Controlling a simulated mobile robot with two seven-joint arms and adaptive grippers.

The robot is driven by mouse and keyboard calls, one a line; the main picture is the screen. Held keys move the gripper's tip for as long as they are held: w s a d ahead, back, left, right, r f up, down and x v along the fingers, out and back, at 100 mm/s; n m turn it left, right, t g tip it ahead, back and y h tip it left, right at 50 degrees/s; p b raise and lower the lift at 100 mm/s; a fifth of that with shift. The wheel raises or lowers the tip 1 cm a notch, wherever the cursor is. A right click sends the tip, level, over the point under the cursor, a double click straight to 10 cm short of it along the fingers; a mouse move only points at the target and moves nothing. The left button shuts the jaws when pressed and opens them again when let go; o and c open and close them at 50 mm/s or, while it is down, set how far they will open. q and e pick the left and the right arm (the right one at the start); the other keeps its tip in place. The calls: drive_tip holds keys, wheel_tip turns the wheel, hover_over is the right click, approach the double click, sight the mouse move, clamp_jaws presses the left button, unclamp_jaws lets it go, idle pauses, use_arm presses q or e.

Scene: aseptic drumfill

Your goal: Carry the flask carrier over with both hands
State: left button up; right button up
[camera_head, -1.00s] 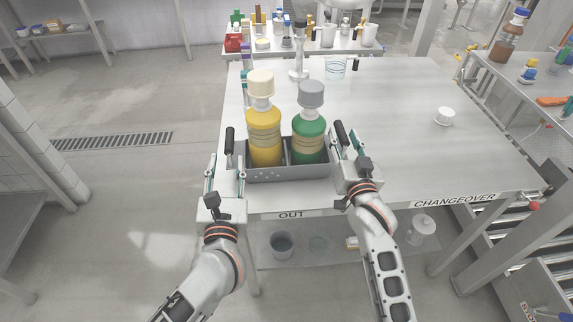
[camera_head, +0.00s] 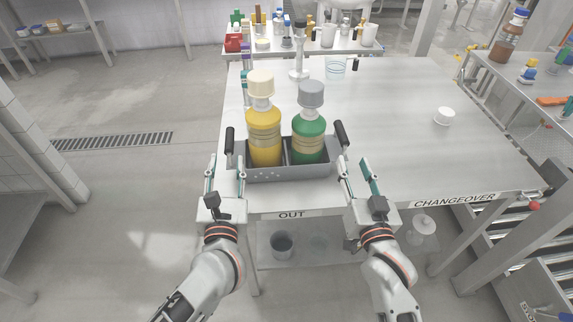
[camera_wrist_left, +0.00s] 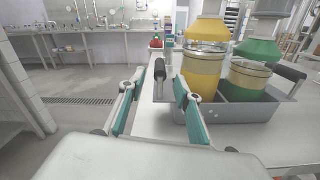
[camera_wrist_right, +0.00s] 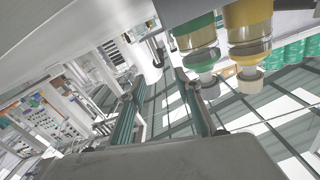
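The grey flask carrier (camera_head: 290,174) stands on the near left part of the table, above the OUT label. It holds a yellow flask with a cream cap (camera_head: 263,135) and a green flask with a grey cap (camera_head: 309,138). A black handle rises at each end. My left gripper (camera_head: 226,164) is open, its fingers on either side of the left handle (camera_wrist_left: 160,70) but short of it. My right gripper (camera_head: 357,166) is open near the right handle (camera_head: 341,134), and the handle is beyond the fingertips. The right wrist view shows both flasks at a steep tilt.
The table (camera_head: 400,120) is mostly clear right of the carrier. A white cap (camera_head: 444,116) and a clear beaker (camera_head: 335,68) stand on it. A bench of bottles (camera_head: 300,45) is behind. A CHANGEOVER label marks the front right edge.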

drive_tip(key=shift+s, duration=0.5)
